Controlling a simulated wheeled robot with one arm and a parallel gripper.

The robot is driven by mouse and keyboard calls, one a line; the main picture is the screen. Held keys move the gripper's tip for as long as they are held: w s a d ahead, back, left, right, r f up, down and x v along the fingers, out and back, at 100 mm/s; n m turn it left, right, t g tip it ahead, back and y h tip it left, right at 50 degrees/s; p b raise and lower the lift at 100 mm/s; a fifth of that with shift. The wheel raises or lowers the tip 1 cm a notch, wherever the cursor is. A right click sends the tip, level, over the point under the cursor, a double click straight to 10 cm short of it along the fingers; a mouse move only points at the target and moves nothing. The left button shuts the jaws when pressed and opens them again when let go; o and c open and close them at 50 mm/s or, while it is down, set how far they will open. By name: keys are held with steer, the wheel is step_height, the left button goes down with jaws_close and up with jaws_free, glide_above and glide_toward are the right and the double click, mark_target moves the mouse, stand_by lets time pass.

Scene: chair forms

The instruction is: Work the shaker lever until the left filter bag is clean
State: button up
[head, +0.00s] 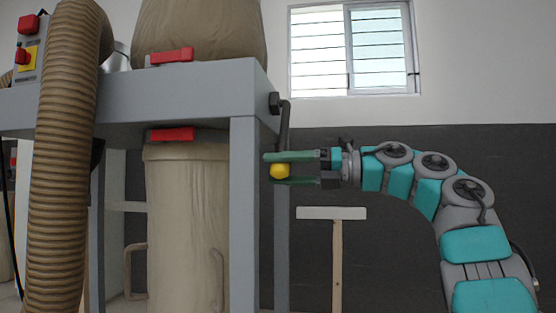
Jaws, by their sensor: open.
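The shaker lever is a dark bar (284,125) on the right side of the grey dust collector frame, hanging down from a black pivot. A yellow knob (280,171) is at its lower end. My gripper (278,170) comes in from the right, with one green finger above the knob and one below it. The fingers are open around the knob; I cannot tell whether they touch it. A tan filter bag (200,35) bulges above the frame, its top cut off by the picture. A tan collection bag (185,220) hangs below. Any dust on the filter cloth is hard to tell.
A thick ribbed hose (60,170) runs down at the left, beside a switch box with a red button (28,25). Grey frame legs (243,215) stand beside the lever. A broom-like tool (334,213) stands behind, below my arm. Red clamps (172,55) hold the bags.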

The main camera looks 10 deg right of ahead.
steer(key=shift+w+d+f, duration=0.3)
steer(key=shift+w+f, duration=0.2)
steer(key=shift+w, duration=0.3)
steer(key=shift+w, duration=0.1)
steer(key=w+p, duration=0.1)
steer(key=w+d+f+p, duration=0.1)
steer(key=w, duration=0.1)
steer(key=shift+w+f, duration=0.1)
steer(key=shift+f, duration=0.1)
steer(key=shift+o, duration=0.3)
steer(key=o, duration=0.4)
